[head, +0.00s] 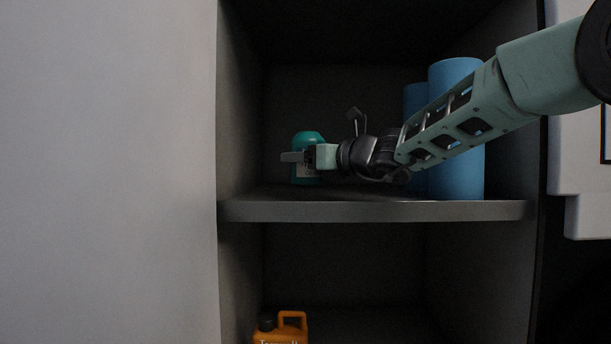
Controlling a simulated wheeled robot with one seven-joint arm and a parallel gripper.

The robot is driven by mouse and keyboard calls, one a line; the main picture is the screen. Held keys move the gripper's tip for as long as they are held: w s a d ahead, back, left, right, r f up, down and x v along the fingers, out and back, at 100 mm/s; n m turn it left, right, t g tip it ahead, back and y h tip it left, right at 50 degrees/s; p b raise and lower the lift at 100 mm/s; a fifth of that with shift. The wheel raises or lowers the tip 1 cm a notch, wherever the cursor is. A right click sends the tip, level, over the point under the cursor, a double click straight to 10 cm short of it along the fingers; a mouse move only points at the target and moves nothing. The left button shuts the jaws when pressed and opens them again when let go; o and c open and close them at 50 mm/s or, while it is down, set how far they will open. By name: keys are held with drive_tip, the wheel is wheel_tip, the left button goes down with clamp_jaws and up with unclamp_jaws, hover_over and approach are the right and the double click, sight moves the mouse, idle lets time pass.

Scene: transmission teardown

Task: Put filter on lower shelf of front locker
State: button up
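My gripper (295,157) reaches in from the right over the shelf board (375,211) of an open grey locker. Its grey fingers point left and are seen side-on, so I cannot tell whether they are open or shut. A teal rounded container (308,138) with a pale label stands on this shelf, overlapping the fingers in the picture. I cannot tell whether they touch. I cannot make out a filter for certain. The lower compartment (345,265) is below the board, and its floor is mostly out of view or dark.
Blue cylinders (458,85) stand at the right of the upper shelf, partly behind my arm. An orange jug (292,328) with a dark cap stands at the lower left. The lower compartment's middle and right look clear. A pale panel (110,170) borders the locker on the left.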

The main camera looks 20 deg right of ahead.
drive_tip(key=shift+f, duration=1.15)
drive_tip(key=shift+f+b, duration=0.2)
drive_tip(key=shift+b, duration=0.25)
drive_tip(key=o, duration=1.3)
drive_tip(key=shift+r+p, duration=0.2)
drive_tip(key=shift+p, duration=0.15)
drive_tip(key=v, duration=1.2)
drive_tip(key=shift+f+b, duration=0.1)
drive_tip(key=shift+b, duration=0.2)
